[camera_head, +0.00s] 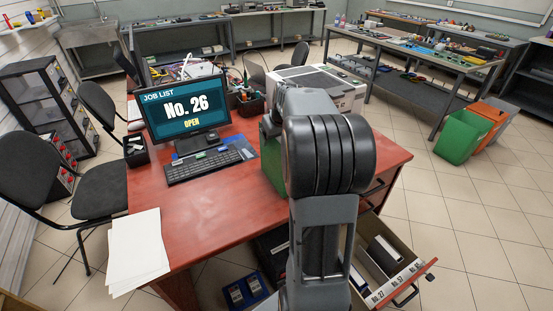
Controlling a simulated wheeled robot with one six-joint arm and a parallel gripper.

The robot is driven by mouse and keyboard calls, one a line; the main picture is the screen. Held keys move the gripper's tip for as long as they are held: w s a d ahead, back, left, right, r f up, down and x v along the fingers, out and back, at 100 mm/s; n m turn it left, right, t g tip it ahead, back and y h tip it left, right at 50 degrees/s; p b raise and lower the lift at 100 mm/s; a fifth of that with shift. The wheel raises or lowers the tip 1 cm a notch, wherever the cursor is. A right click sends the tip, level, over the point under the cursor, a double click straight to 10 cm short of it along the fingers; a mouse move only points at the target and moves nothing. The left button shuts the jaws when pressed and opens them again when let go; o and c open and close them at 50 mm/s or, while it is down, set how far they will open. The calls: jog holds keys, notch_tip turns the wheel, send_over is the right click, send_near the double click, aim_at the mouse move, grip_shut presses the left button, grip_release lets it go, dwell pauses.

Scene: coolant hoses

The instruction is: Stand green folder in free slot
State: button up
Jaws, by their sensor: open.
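A green upright panel, which looks like the green folder (270,157), stands on the red desk (228,215) just left of my arm. My arm hides its right part. An open drawer (424,268) at the desk's lower right holds dark folders or binders. Labels on its front edge read about No. 27 and No. 37; others are too small to read. My arm covers the drawer's left side, so I cannot tell which slot is free. My gripper is hidden behind my own arm. A monitor (184,108) reads "JOB LIST No. 26 OPEN".
A keyboard (208,165), a pen cup (136,150) and white papers (139,248) lie on the desk's left. A white box-like device (338,88) stands behind my arm. A blue tray (246,291) is on the floor. Open floor lies right of the drawer.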

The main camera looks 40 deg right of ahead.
jog(key=shift+f, duration=0.2)
grip_shut()
dwell(0.8)
